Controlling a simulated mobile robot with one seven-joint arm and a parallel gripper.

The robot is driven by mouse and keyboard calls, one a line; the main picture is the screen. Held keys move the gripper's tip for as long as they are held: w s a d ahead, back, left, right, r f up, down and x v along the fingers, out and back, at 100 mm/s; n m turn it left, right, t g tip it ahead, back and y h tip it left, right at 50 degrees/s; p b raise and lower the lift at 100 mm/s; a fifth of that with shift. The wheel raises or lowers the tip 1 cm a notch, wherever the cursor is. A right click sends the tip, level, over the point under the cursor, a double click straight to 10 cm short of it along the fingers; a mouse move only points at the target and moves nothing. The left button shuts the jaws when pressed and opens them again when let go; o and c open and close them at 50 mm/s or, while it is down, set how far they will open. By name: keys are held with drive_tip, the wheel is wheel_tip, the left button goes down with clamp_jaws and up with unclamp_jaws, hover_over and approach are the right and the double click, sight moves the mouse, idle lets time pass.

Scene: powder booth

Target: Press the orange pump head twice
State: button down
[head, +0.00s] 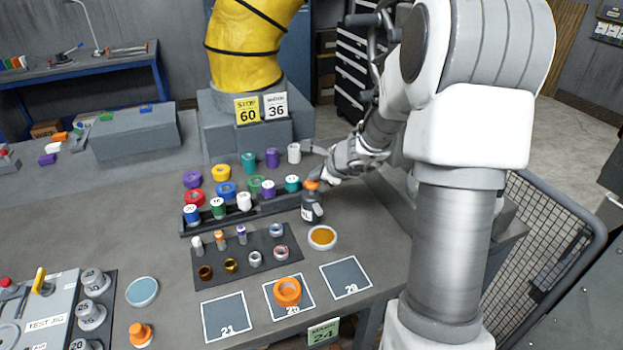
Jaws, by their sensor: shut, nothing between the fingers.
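The orange pump head (312,184) tops a small dark bottle (311,208) with a pale label, standing upright on the grey table right of the rack of caps. My gripper (326,180) is shut and empty. Its fingertips are right beside the pump head, at about its height, coming in from the upper right. I cannot tell whether they touch it. The arm does not hide the pump head.
Left of the bottle stand a rack (240,215) of coloured caps and a dark mat (240,258) with small parts. A round amber dish (322,237) sits in front. A mesh barrier (545,235) stands at right.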

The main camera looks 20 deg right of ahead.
sight(315, 185)
drive_tip(key=shift+r+p, duration=0.4)
drive_tip(key=shift+r, duration=0.25)
drive_tip(key=shift+r, duration=0.1)
wheel_tip(315, 185, up, 5)
drive_tip(key=p, duration=0.4)
idle(0.5)
